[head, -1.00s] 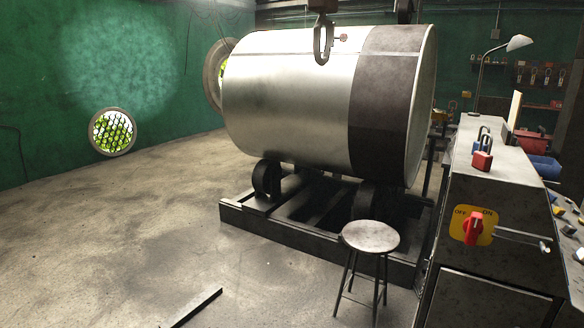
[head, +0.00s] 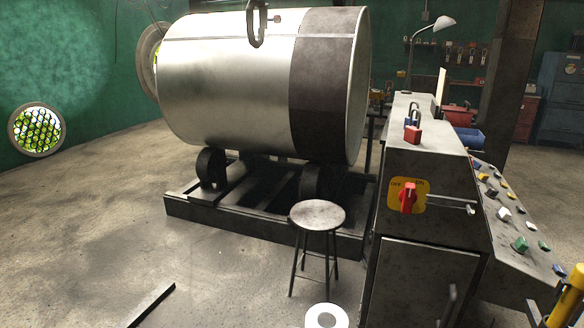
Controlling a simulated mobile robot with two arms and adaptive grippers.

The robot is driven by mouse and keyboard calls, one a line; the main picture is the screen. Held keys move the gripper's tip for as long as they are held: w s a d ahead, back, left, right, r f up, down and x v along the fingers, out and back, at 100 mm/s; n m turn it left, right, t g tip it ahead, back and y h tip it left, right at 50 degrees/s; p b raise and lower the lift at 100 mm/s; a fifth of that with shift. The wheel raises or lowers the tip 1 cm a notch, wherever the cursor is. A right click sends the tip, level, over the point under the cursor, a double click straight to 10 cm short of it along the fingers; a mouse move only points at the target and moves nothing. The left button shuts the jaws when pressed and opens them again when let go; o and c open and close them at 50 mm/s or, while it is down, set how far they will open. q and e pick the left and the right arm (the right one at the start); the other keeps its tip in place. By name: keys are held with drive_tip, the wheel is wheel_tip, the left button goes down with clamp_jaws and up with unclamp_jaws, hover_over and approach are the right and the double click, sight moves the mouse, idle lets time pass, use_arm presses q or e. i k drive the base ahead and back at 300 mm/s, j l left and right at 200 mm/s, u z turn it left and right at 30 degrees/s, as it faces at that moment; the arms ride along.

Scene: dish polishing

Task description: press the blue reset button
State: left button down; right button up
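A grey control console (head: 430,235) stands right of centre in the head view. Its sloped top on the right carries several small coloured buttons. I cannot read any label, so I cannot tell which is the reset button. Neither of my grippers shows in this view.
A red switch (head: 408,197) on a yellow plate and a lever (head: 450,203) are on the console's front. A stool (head: 317,216) stands left of it, before a large metal drum (head: 235,85) on a frame. Floor at left is mostly clear.

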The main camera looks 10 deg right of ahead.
sight(558, 271)
drive_tip(key=z, duration=1.25)
